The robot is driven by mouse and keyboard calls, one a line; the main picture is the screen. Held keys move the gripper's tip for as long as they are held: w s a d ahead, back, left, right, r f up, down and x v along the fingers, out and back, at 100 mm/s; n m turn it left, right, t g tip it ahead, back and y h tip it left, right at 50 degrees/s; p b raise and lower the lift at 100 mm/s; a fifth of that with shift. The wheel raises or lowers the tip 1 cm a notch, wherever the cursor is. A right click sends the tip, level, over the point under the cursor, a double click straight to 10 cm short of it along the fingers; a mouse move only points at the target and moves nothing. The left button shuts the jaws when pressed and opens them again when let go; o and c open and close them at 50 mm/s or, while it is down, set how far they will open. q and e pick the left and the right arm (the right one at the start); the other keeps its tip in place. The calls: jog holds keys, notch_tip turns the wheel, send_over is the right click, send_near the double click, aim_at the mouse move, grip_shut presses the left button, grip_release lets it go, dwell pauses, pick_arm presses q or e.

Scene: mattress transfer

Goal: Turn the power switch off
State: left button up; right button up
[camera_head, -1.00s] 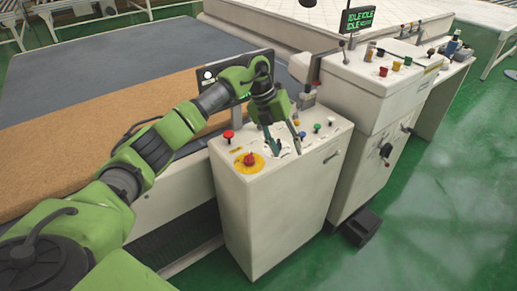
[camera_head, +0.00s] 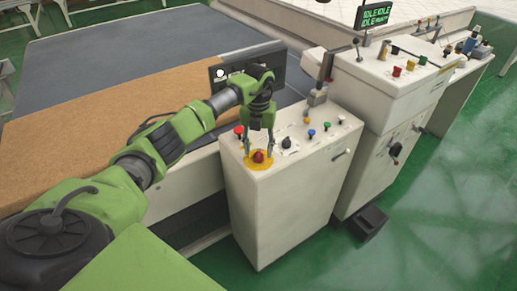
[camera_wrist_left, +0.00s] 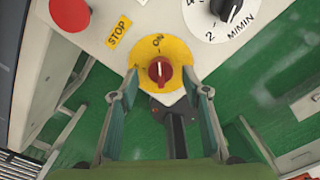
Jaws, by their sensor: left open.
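The power switch (camera_head: 258,157) is a red knob on a round yellow plate at the front corner of the white control cabinet (camera_head: 290,205). In the left wrist view the red knob (camera_wrist_left: 160,69) stands with its pale mark toward the word ON on the yellow plate (camera_wrist_left: 176,50). My left gripper (camera_head: 259,148) is open and points down over the switch. In the wrist view its two fingers (camera_wrist_left: 160,84) stand on either side of the knob, with visible gaps to it. Whether the tips touch the plate is unclear. My right gripper is not in view.
A red mushroom button (camera_wrist_left: 70,14) by a STOP label and a black dial (camera_wrist_left: 226,8) sit on the same panel. A dark monitor (camera_head: 249,69) stands behind my gripper. A taller cabinet (camera_head: 382,87) adjoins at right. Green floor (camera_head: 440,215) is open in front.

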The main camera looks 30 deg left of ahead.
pick_arm(q)
jog(key=shift+f, duration=1.1)
jog(key=c, duration=1.1)
